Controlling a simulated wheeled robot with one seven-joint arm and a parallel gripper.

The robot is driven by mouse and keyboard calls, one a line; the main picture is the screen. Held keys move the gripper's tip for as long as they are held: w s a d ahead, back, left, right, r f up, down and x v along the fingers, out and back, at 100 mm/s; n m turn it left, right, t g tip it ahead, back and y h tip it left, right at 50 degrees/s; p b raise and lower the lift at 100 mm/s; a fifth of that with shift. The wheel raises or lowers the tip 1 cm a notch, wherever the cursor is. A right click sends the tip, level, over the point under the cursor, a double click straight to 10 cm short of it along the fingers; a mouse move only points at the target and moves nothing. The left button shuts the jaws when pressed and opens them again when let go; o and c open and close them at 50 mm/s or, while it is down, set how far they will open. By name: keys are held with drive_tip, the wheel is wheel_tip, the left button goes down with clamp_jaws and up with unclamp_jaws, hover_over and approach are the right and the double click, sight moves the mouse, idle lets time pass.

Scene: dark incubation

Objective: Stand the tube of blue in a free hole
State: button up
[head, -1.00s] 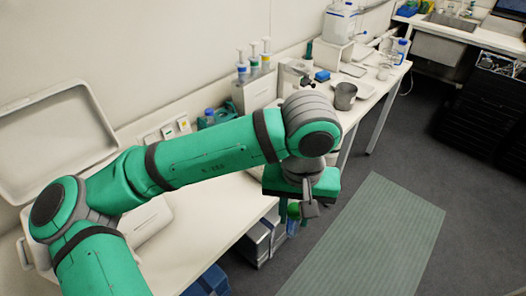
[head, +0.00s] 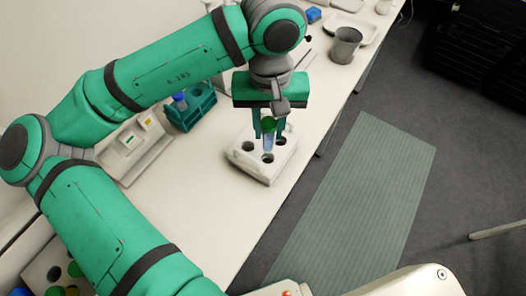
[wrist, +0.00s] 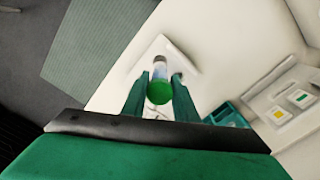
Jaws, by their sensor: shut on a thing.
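My gripper (head: 268,132) is shut on a clear tube with blue contents (head: 268,143) and a green cap (head: 269,124). The tube hangs roughly upright, cap up, over a white block with round holes (head: 244,166). Several dark holes show in the block's top. The tube's lower end is close to the front hole (head: 268,158); I cannot tell whether it is above or inside it.
A green rack (head: 195,116) with a blue-capped tube (head: 180,99) stands left of the block. A white device with yellow and green labels (head: 130,140) is farther left. A grey cup (head: 345,45) stands at the back right. The bench in front of the block is clear.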

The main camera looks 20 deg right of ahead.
sight(268, 150)
wheel_tip(268, 150, down, 10)
drive_tip(key=shift+r, duration=0.1)
idle(0.4)
